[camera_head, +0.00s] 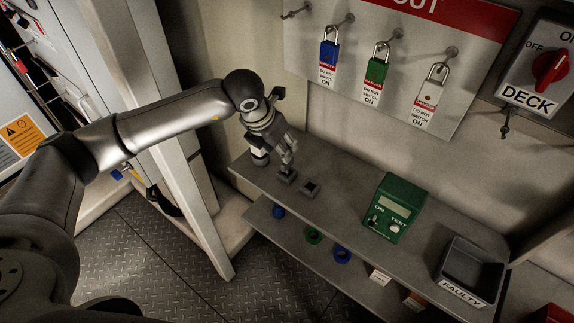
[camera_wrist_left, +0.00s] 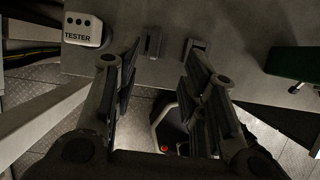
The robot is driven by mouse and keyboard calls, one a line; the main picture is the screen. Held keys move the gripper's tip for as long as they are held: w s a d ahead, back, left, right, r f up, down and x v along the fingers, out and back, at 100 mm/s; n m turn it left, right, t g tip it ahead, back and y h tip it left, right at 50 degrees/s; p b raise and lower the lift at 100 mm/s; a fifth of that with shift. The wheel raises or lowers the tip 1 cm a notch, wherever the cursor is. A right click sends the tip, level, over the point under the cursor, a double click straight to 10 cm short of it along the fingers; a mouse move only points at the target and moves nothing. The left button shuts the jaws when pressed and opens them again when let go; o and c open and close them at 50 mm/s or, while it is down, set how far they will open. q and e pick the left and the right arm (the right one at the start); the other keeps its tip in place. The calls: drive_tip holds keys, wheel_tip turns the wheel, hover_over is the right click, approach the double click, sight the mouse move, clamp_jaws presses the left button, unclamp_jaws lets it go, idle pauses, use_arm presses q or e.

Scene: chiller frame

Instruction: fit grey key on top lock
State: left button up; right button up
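My left gripper (camera_head: 287,158) points down over the left end of the upper grey shelf (camera_head: 345,208). In the left wrist view my left gripper (camera_wrist_left: 160,62) has its two fingers apart, with nothing held between them. Two small dark grey blocks (camera_head: 311,189) (camera_head: 286,176) sit on the shelf at the fingertips; they also show in the left wrist view (camera_wrist_left: 155,43) (camera_wrist_left: 196,46). I cannot tell whether either is the grey key or a lock. A grey padlock (camera_head: 430,92) hangs on the board, right of a green padlock (camera_head: 377,70) and a blue padlock (camera_head: 328,54). My right gripper is not in view.
A green tester box (camera_head: 397,205) and a grey FAULTY bin (camera_head: 470,272) stand farther right on the shelf. A white TESTER block (camera_wrist_left: 83,30) stands left of the fingers. Coloured rings (camera_head: 313,236) lie on the lower shelf. A DECK switch (camera_head: 540,75) is upper right.

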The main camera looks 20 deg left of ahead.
sight(283, 164)
use_arm(q)
drive_tip(key=shift+w+a, duration=0.1)
drive_tip(key=shift+a, duration=0.25)
drive_tip(key=p+x, duration=0.1)
drive_tip(key=x, duration=0.4)
drive_tip(key=shift+w+f, duration=0.1)
drive_tip(key=shift+f, duration=0.2)
drive_tip(key=shift+p, duration=0.3)
